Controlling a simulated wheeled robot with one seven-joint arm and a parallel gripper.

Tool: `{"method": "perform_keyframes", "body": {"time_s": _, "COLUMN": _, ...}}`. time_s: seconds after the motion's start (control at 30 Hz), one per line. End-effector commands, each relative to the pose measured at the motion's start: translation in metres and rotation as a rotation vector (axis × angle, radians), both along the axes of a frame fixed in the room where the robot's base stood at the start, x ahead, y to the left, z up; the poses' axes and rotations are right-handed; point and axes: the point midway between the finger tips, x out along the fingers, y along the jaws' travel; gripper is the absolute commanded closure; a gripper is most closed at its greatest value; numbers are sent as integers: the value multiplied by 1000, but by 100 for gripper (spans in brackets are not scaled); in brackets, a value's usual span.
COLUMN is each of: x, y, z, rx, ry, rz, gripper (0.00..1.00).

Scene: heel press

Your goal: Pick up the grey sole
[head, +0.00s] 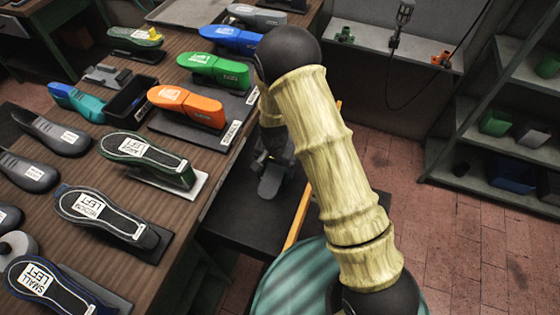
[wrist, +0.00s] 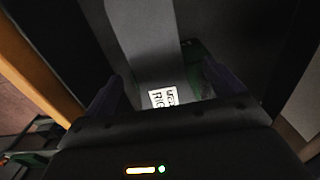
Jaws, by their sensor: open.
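A grey sole-shaped piece (head: 270,183) shows below my arm in the head view, over the dark low surface beside the bench. In the wrist view a long grey piece (wrist: 148,42) runs from the top edge down towards my gripper, probably the same one. A white label (wrist: 163,97), partly readable as "RIG", shows at its near end. My gripper (wrist: 160,95) is open, with one dark finger on each side of that end. I cannot tell whether the fingers touch it. In the head view my arm hides most of the gripper. A green part (wrist: 197,82) shows beside the grey piece.
The wooden bench (head: 92,262) on the left holds labelled lasts: orange (head: 187,105), green (head: 213,70), blue (head: 232,39), a grey one (head: 257,16) at the back and several dark ones. A yellow-orange bar (head: 299,218) stands close by my arm. Grey shelves (head: 480,150) stand right.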

Motion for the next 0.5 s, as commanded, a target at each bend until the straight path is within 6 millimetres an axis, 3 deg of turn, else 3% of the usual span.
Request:
{"method": "perform_keyframes", "body": {"time_s": 0.3, "x": 0, "y": 0, "z": -2, "rx": 0, "ry": 0, "rz": 0, "gripper": 7}}
{"method": "perform_keyframes", "body": {"time_s": 0.5, "x": 0, "y": 0, "z": -2, "rx": 0, "ry": 0, "rz": 0, "gripper": 46}}
